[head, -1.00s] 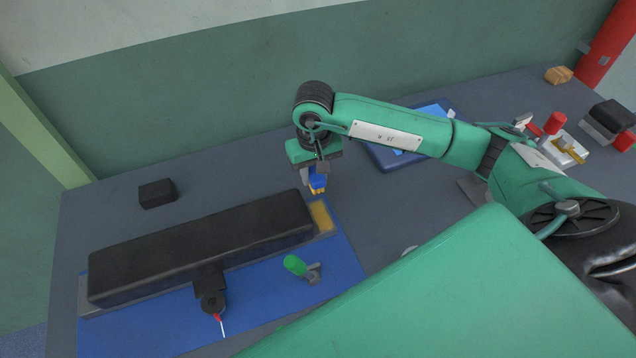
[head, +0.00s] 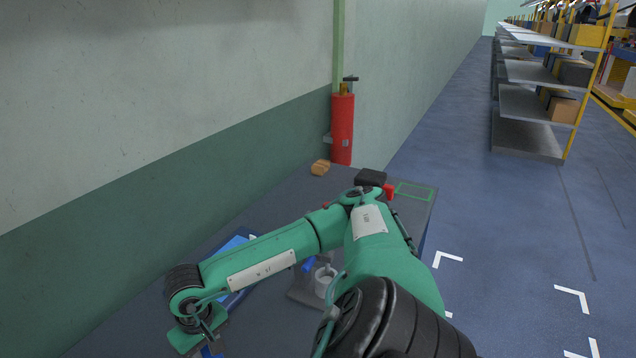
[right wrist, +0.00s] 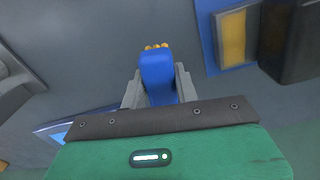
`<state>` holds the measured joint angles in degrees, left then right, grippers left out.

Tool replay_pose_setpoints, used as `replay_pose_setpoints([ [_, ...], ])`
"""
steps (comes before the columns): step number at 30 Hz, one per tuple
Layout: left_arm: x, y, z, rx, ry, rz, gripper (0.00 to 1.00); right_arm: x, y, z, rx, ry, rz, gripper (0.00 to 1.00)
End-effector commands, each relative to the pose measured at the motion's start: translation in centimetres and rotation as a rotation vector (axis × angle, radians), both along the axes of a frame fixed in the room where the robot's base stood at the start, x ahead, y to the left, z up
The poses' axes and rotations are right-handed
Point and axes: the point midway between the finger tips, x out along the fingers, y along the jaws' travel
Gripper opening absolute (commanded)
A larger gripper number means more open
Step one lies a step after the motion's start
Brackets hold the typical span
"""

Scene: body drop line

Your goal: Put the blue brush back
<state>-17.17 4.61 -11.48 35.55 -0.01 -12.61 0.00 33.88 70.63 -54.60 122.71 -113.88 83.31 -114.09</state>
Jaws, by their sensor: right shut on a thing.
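The blue brush (right wrist: 158,78) is in my right gripper (right wrist: 160,92), seen in the right wrist view. Its blue body stands between the two grey fingers, with yellow bristle tips (right wrist: 155,47) at its far end. The gripper is shut on it, over the grey tabletop. In the head view my right gripper (head: 205,347) is at the bottom left edge, partly cut off, with a bit of blue below it. A green outlined rectangle (head: 414,191) is marked on the bare right end of the table. My left gripper is not in view.
A black block (head: 370,177) with a red part and a tan box (head: 320,167) stand at the table's far end, near a red extinguisher (head: 342,130). A grey cup (head: 325,282) stands beside my arm. A black bar (right wrist: 290,40) lies near the brush.

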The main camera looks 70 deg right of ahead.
Motion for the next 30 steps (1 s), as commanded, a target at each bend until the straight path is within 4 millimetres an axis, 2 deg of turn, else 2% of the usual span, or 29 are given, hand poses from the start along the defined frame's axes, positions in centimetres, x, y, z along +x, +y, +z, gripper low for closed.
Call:
replay_pose_setpoints([
  [1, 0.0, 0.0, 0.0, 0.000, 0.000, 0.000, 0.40, -1.1, -1.2, -0.1, -0.006, 0.003, -0.019, 0.09],
  [3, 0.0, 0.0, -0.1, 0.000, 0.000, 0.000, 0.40, -2.3, -2.4, -0.1, -0.007, 0.003, -0.045, 0.09],
  [12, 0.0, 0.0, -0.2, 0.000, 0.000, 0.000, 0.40, -7.6, -6.8, 0.9, -0.007, 0.003, -0.159, 0.09],
  [20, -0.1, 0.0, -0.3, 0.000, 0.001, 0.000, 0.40, -11.8, -9.8, 2.6, -0.007, 0.002, -0.266, 0.09],
  [30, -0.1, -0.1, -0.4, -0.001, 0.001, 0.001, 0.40, -16.7, -12.7, 6.0, -0.008, 0.002, -0.420, 0.09],
])
